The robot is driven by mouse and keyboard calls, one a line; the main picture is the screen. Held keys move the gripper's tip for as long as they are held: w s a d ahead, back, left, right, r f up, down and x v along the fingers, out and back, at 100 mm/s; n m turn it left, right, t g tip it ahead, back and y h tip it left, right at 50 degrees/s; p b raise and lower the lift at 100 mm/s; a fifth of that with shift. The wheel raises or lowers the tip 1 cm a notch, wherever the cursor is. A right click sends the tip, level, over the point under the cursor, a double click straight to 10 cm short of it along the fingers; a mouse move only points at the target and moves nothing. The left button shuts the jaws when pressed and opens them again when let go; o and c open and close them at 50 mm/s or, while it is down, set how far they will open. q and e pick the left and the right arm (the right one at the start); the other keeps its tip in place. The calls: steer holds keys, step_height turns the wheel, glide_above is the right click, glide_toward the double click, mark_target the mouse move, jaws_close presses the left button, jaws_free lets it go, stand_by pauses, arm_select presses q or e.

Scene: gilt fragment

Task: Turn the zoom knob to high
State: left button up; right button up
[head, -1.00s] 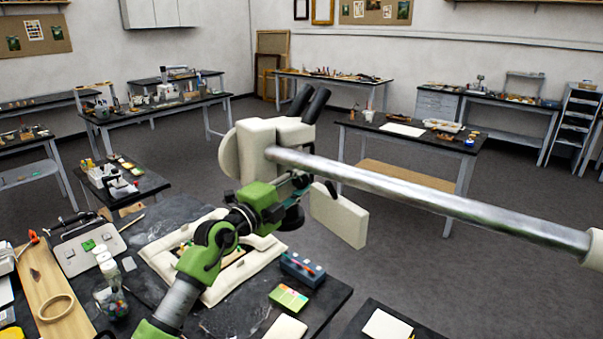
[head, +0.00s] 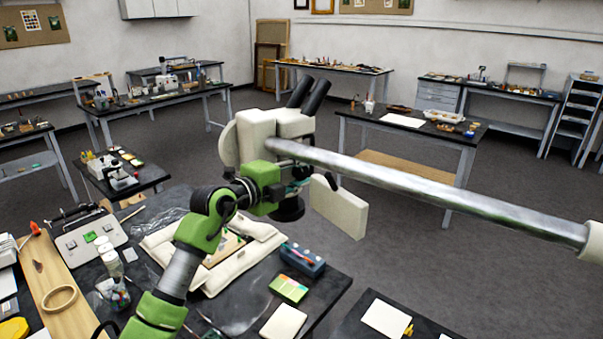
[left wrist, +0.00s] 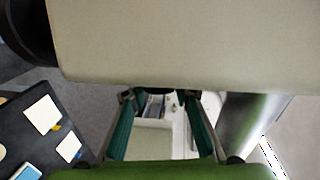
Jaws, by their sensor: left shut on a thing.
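The microscope head (head: 254,140) is cream-coloured with two black eyepieces (head: 308,95), and it hangs on a long metal boom (head: 430,192). My left gripper (head: 300,174) reaches up against the underside of the head, on its right side. In the left wrist view the cream housing (left wrist: 190,40) fills the top, and the green fingers of my left gripper (left wrist: 158,96) run up to its lower edge. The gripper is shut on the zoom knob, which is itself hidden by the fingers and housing. My right gripper is not in view.
Below the head, a workbench holds a padded cream frame (head: 160,243), a blue box (head: 303,260), a green and yellow card (head: 289,289) and a control box (head: 88,240). A cream panel (head: 338,208) hangs right of the gripper.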

arm_select(q)
steer(key=o, duration=1.1)
steer(key=shift+f, duration=0.1)
